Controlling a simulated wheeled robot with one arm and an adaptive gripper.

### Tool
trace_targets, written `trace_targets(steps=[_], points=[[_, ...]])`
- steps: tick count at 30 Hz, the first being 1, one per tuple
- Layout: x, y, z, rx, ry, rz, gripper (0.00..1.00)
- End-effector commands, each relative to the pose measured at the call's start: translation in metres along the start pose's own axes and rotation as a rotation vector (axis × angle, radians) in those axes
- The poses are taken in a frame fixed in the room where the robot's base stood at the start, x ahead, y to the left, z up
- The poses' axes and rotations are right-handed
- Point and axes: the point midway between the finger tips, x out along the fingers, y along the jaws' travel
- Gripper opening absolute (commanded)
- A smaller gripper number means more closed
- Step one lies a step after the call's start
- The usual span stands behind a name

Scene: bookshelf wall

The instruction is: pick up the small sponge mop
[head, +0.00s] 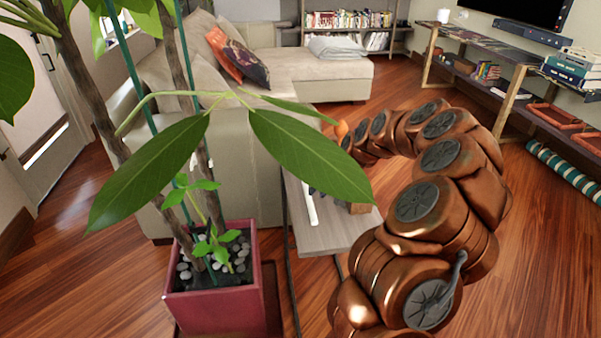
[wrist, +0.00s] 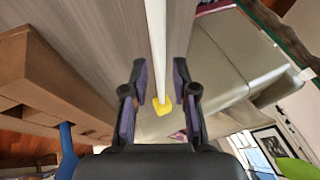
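The small sponge mop shows in the wrist view as a white stick (wrist: 156,45) with a yellow end piece (wrist: 162,106). It runs from the top edge down between my fingers. My gripper (wrist: 159,66) is open, with one finger on each side of the mop and a visible gap to both. I cannot tell how far the mop is from the fingers in depth. In the head view a white strip, probably the mop (head: 309,204), shows on the grey-topped table (head: 338,237). My gripper there is mostly hidden behind a leaf and my arm.
A brown wooden box (wrist: 55,75) stands left of my gripper in the wrist view. A potted plant (head: 222,300) with large leaves stands close in front. A beige sofa (head: 315,72) is behind. A low shelf (head: 550,115) lines the right wall.

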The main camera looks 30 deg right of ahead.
Motion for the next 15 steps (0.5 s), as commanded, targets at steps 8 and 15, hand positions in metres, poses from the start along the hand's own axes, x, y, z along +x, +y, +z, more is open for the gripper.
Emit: trace_targets(steps=[8, 15], points=[[0.021, 0.002, 0.003, 0.001, -0.001, 0.001, 0.28], [0.051, 0.003, 0.006, 0.002, -0.001, 0.001, 0.28]])
